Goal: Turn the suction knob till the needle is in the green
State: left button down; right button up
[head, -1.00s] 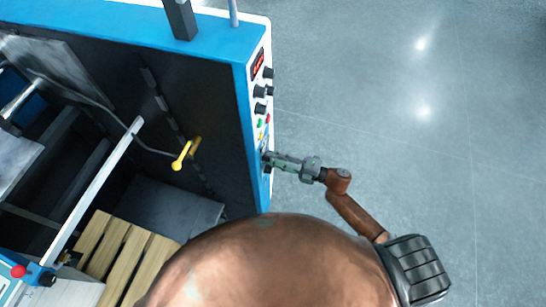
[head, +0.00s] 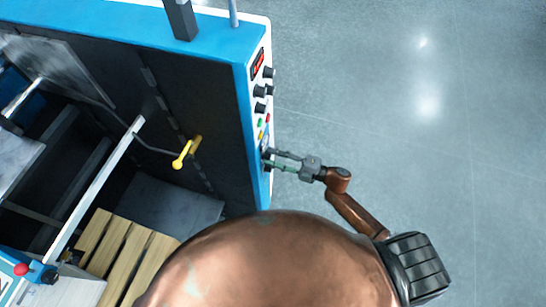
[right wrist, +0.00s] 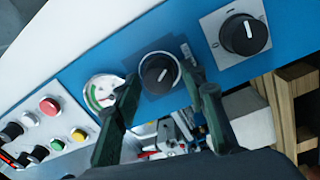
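My right gripper (right wrist: 162,78) is open, with one finger to each side of the knob. I see no clear contact. In the head view my right gripper (head: 269,158) reaches the panel from the right, and the knob is hidden there. My left gripper is not in view.
Another black knob (right wrist: 243,35) on a grey plate lies to the right. A red button (right wrist: 49,106) and more controls are at the left. The blue machine (head: 140,25) stands at the left, with a yellow-handled lever (head: 181,160). The floor (head: 440,150) at right is clear.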

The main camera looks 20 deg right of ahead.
jog(key=shift+o, duration=0.3)
jog(key=v, duration=1.2)
jog(key=shift+f, duration=0.1)
